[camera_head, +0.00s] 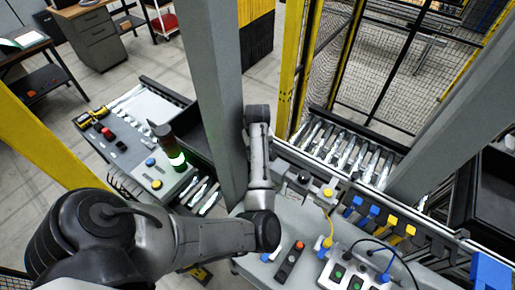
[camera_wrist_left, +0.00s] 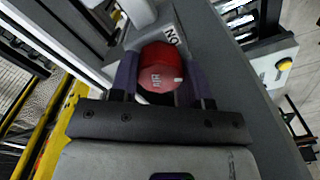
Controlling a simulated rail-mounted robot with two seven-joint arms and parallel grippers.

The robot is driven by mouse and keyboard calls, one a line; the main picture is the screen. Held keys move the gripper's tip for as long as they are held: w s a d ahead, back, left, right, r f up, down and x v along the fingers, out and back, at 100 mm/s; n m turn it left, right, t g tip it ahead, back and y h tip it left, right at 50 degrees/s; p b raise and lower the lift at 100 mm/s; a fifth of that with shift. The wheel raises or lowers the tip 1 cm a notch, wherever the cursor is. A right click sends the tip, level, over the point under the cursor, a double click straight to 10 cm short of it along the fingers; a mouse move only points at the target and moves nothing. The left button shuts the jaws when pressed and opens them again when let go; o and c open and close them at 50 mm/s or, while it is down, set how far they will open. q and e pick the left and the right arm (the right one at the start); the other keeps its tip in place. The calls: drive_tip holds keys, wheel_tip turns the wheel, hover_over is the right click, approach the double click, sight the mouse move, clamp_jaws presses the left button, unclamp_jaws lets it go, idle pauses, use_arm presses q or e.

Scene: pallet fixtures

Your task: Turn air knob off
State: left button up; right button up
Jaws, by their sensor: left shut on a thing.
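The red air knob (camera_wrist_left: 160,62) shows in the left wrist view, with "AIR" lettering and a small white mark on its face. My left gripper (camera_wrist_left: 157,84) is shut on it, with one dark finger on each side. A white label (camera_wrist_left: 172,35) with black letters, partly hidden, sits just beyond the knob on the grey surface. In the head view my left arm reaches up beside the grey post (camera_head: 212,75). The fingers and the knob are not visible there. My right gripper is not in view.
A control panel with buttons (camera_head: 157,184) and a dark stack light with a green band (camera_head: 177,160) stand left of the post. Roller conveyors (camera_head: 350,150) lie to the right. A yellow-framed mesh fence (camera_head: 400,60) is behind. A front table holds switches and cables.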

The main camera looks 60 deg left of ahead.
use_arm(q)
drive_tip(key=shift+r, duration=0.15)
drive_tip(key=o, duration=0.9)
drive_tip(key=shift+o, duration=0.2)
wheel_tip(320, 180, up, 14)
drive_tip(key=shift+f+b, duration=0.2)
drive_tip(key=shift+b, duration=0.1)
